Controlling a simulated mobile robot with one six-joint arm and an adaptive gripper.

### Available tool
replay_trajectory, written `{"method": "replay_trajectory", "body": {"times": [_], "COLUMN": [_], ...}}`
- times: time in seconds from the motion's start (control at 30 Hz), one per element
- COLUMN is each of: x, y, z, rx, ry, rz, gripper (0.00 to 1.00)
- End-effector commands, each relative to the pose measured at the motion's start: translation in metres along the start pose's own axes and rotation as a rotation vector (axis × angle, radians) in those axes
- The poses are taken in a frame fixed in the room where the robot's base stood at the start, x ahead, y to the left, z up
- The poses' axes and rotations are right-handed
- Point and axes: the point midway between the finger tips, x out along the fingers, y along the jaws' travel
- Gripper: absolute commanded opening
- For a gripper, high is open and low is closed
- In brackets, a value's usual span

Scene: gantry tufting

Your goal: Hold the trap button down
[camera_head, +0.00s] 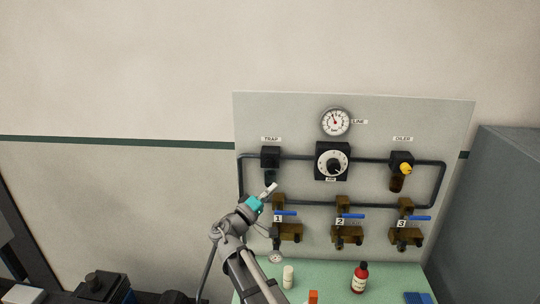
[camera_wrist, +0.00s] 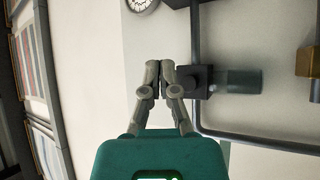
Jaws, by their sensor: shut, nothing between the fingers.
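The trap (camera_head: 270,157) is a black box under the TRAP label (camera_head: 271,139), at the panel's upper left, with a dark translucent bowl (camera_head: 270,177) hanging below it. My gripper (camera_head: 272,187) is shut and empty, its tips just below the bowl in the head view. In the wrist view, which is turned sideways, the shut fingertips (camera_wrist: 158,72) lie beside the trap's dark body (camera_wrist: 189,82), overlapping its left edge. The bowl (camera_wrist: 238,81) shows to its right. I cannot make out a distinct button, nor tell whether the fingers touch the trap.
The panel also carries a line gauge (camera_head: 336,122), a black dial (camera_head: 332,161), the oiler (camera_head: 401,162) and several blue-handled valves (camera_head: 347,215) below. Black pipe loops around. A red bottle (camera_head: 360,277) and a white container (camera_head: 288,276) stand on the green surface (camera_head: 327,276).

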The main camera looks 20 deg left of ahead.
Motion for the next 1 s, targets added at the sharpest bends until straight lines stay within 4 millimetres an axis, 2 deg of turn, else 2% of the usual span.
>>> {"method": "replay_trajectory", "body": {"times": [0.03,0.2,0.67,1.0], "x": [-0.004,-0.012,-0.012,0.0], "y": [0.007,0.016,0.015,0.006], "z": [-0.01,-0.022,-0.024,-0.035], "rx": [0.003,0.009,0.009,0.009], "ry": [0.02,0.053,0.055,0.055], "rz": [0.014,0.043,0.043,0.043], "gripper": [0.0,0.0,0.0,0.0]}}
